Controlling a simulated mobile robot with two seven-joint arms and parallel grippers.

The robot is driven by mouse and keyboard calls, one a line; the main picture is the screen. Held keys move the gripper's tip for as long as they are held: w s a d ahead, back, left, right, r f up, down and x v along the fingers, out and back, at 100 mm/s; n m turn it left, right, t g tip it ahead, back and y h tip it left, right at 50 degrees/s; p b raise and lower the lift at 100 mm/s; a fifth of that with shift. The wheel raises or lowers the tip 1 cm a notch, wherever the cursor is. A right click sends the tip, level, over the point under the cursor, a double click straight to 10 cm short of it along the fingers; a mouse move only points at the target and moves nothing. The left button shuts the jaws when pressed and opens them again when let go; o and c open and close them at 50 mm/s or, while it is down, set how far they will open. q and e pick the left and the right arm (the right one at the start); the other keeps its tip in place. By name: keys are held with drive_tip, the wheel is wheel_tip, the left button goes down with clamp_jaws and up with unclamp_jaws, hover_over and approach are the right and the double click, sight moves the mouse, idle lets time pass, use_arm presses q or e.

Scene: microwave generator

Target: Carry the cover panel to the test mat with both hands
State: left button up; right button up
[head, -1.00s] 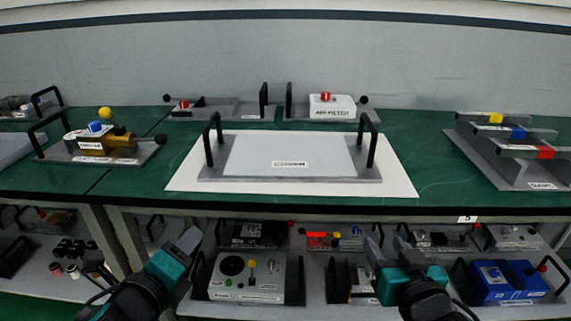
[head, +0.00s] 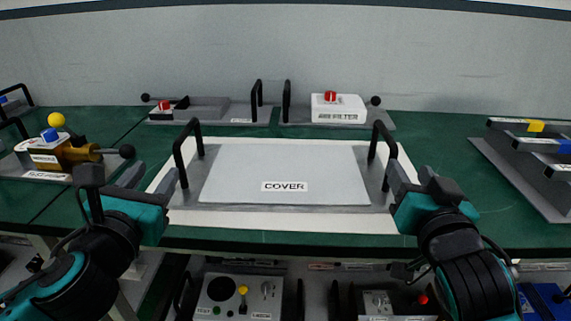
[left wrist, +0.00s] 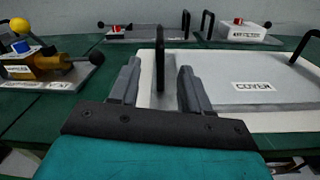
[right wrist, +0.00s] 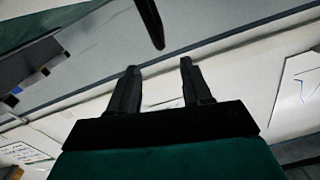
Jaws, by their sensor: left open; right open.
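The cover panel is a light grey plate labelled COVER (head: 284,168) on a darker grey base, with an upright black handle at each end. It lies flat on a white mat (head: 270,221); no label shows whether this is the test mat. My left gripper (head: 112,172) is open, left of the left handle (head: 188,153). In the left wrist view that handle (left wrist: 160,62) shows between the open fingers (left wrist: 158,72), apparently beyond them. My right gripper (head: 415,172) is open beside the right handle (head: 380,153). In the right wrist view a black bar (right wrist: 150,20) lies beyond the fingertips (right wrist: 160,68).
A device with yellow and blue knobs (head: 62,148) stands left on the green table. A white filter box (head: 338,107) and a grey unit with a red knob (head: 190,109) stand behind. A stepped rack (head: 530,160) is at right. A shelf with devices (head: 236,296) lies below the table.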

sight(173, 147)
use_arm(q)
drive_tip(key=shift+s, duration=0.15)
use_arm(e)
drive_tip(key=shift+s, duration=0.15)
use_arm(q)
drive_tip(key=w, duration=1.3)
drive_tip(key=shift+d, duration=0.3)
use_arm(e)
drive_tip(key=w, duration=1.3)
drive_tip(key=shift+d, duration=0.3)
use_arm(q)
clamp_jaws()
use_arm(e)
clamp_jaws()
use_arm(q)
drive_tip(key=shift+a+r, duration=0.15)
